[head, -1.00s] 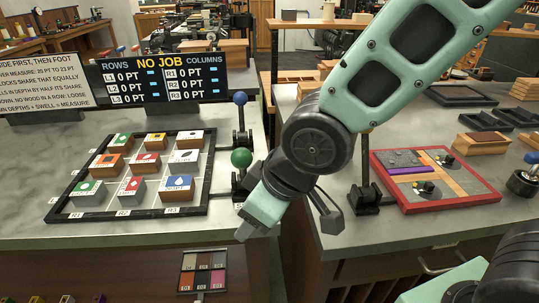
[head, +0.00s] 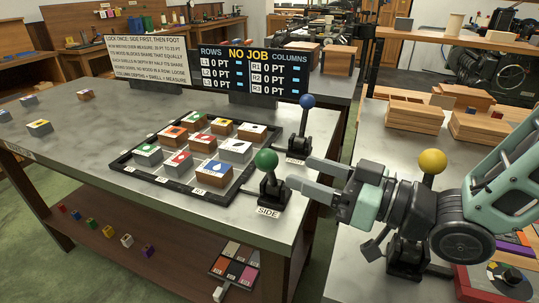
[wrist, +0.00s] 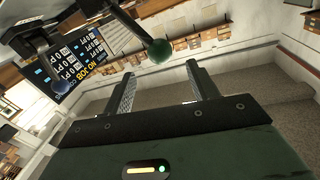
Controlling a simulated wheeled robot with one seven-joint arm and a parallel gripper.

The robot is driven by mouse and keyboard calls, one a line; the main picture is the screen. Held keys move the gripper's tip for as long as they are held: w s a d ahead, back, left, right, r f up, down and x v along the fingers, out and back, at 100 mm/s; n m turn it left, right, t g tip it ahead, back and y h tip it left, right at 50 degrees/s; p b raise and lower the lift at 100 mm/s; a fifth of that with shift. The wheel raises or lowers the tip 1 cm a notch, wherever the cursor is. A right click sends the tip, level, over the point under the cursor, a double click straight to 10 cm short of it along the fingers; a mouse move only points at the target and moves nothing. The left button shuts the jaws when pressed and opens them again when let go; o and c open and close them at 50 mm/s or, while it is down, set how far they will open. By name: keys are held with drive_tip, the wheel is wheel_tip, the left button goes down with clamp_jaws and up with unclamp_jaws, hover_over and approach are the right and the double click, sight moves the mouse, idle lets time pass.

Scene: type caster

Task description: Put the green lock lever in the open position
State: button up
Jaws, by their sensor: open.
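The green lock lever (head: 266,160) has a green ball on a short dark stem and stands roughly upright in a black base labelled SIDE, at the tray's right front corner. My gripper (head: 300,172) is just right of the lever, fingers pointing left toward it, open and empty. In the wrist view, the green ball (wrist: 160,51) is ahead of and between the two open fingertips (wrist: 160,70). The ball looks apart from both fingers. I cannot tell from its tilt which position the lever is in.
A blue-ball lever (head: 308,102) stands behind the green one. A yellow-ball lever (head: 433,161) stands on the right bench beside my arm. A black-framed tray (head: 150,176) with several printed blocks lies left. The sign (head: 250,72) reads NO JOB.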

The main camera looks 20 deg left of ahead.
sight(257, 156)
drive_tip(key=p+x, duration=0.1)
drive_tip(key=x, duration=0.9)
drive_tip(key=shift+a, duration=0.3)
